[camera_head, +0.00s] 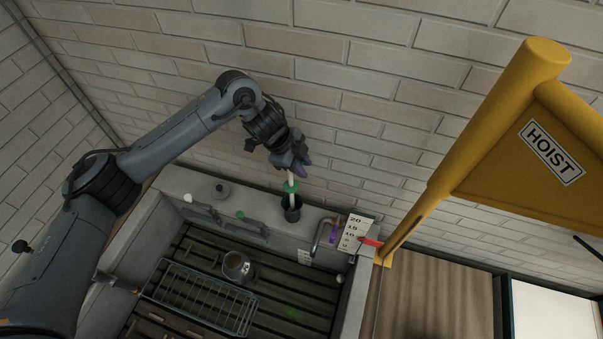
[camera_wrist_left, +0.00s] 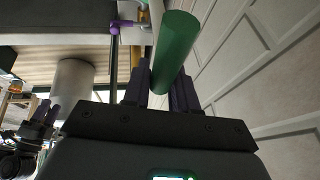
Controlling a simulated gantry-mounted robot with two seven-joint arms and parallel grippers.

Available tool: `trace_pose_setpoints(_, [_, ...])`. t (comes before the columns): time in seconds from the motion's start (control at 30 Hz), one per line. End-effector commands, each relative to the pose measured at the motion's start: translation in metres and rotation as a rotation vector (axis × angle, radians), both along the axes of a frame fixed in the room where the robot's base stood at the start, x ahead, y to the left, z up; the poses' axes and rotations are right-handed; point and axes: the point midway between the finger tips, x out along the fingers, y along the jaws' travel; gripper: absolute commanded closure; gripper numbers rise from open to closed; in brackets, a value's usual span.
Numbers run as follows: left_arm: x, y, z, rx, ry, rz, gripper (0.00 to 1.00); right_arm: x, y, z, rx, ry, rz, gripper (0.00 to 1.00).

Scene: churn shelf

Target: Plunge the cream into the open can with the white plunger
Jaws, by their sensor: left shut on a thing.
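The white plunger (camera_head: 291,176) has a pale shaft and a green collar, and stands nearly upright. My left gripper (camera_head: 299,158) is above the collar, shut on the plunger's top. In the left wrist view a green cylinder (camera_wrist_left: 175,45), apparently the plunger's grip, lies between the purple fingers (camera_wrist_left: 161,88). Below the collar, the shaft runs down to the mouth of the dark green open can (camera_head: 291,214) on the ledge. Its lower end and any cream are hidden. A dark shape with purplish prongs, possibly my right gripper (camera_wrist_left: 46,108), shows at the left of the wrist view.
A numbered gauge board (camera_head: 354,232) with a red pointer (camera_head: 371,242) stands right of the can, beside a metal tap (camera_head: 318,235). A yellow hoist (camera_head: 450,160) fills the right. The brick wall is close behind.

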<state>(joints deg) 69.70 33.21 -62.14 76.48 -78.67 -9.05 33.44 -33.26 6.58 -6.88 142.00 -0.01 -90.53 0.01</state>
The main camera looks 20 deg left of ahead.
Motion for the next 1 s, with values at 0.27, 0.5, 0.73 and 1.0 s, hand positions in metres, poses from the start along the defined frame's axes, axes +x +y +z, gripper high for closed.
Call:
trace_pose_setpoints(0.27, [-0.001, 0.000, 0.007, 0.001, 0.001, 0.001, 1.00, 0.000, 0.000, -0.004, -0.002, 0.000, 0.002, 0.57])
trace_pose_setpoints(0.5, [-0.001, 0.000, 0.014, 0.001, 0.001, 0.001, 1.00, 0.000, -0.002, 0.000, -0.008, -0.001, 0.006, 0.57])
trace_pose_setpoints(0.73, [-0.001, 0.000, 0.028, 0.001, 0.000, 0.000, 1.00, 0.000, -0.002, 0.006, -0.009, -0.001, 0.006, 0.57])
trace_pose_setpoints(1.0, [-0.001, 0.000, 0.049, 0.001, 0.000, 0.001, 1.00, 0.000, -0.002, 0.015, -0.006, -0.002, 0.004, 0.57])
